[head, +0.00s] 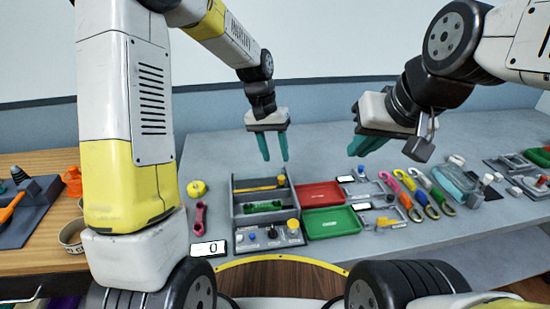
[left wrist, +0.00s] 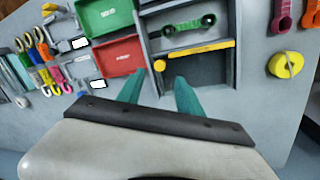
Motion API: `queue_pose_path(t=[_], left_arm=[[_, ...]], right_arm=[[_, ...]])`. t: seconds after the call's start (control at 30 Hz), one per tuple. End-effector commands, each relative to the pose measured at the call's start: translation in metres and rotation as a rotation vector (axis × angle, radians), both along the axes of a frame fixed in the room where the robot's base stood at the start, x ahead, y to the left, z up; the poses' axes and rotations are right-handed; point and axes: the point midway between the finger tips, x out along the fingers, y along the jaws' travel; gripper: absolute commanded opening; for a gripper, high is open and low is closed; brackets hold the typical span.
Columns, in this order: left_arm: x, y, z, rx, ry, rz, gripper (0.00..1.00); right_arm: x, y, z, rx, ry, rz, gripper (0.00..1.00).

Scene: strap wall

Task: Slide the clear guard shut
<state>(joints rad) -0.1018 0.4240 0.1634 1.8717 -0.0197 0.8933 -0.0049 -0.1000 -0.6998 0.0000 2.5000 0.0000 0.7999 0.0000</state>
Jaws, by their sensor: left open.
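A see-through cover over a light-blue part (head: 457,183), possibly the clear guard, is at the right of the bench in the head view. I cannot tell how far shut it is. A grey divided tray (head: 236,203) holds a yellow bar (head: 256,188) and a green part (head: 262,206); any clear panel on it is too faint to tell. The bar also shows in the left wrist view (left wrist: 205,49). My left gripper (head: 276,157) is open and empty above the tray's far end; it shows in the wrist view (left wrist: 158,88). My right gripper (head: 366,146) hangs above the bench; its opening is unclear.
Red (head: 320,194) and green (head: 331,222) trays sit right of the grey tray. A knob panel (head: 268,237) is in front. Several coloured hooks (head: 407,183) lie further right. A yellow disc (head: 196,188) and pink part (head: 200,218) lie left. The far bench is clear.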

Motion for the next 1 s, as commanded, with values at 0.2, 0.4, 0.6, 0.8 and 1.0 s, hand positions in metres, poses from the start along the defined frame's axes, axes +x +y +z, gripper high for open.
queue_pose_path(t=[0.2, 0.4, 0.6, 0.8, 1.0], left_arm=[[-0.001, -0.006, -0.026, 0.001, 0.006, -0.002, 0.43], [-0.003, -0.012, -0.057, 0.0, 0.006, -0.001, 0.43], [-0.004, -0.016, -0.075, 0.0, 0.004, -0.001, 0.43], [-0.004, -0.016, -0.077, 0.0, 0.002, 0.0, 0.43], [-0.004, -0.016, -0.077, 0.0, 0.002, 0.0, 0.23]], right_arm=[[0.0, 0.0, 0.0, 0.0, 0.0, 0.0, 0.07], [0.0, 0.0, 0.0, 0.0, 0.0, 0.0, 0.07], [0.0, 0.0, 0.0, 0.0, 0.0, 0.0, 0.07], [0.0, 0.0, 0.0, 0.0, 0.0, 0.0, 0.07], [0.0, 0.0, 0.0, 0.0, 0.0, 0.0, 0.07]])
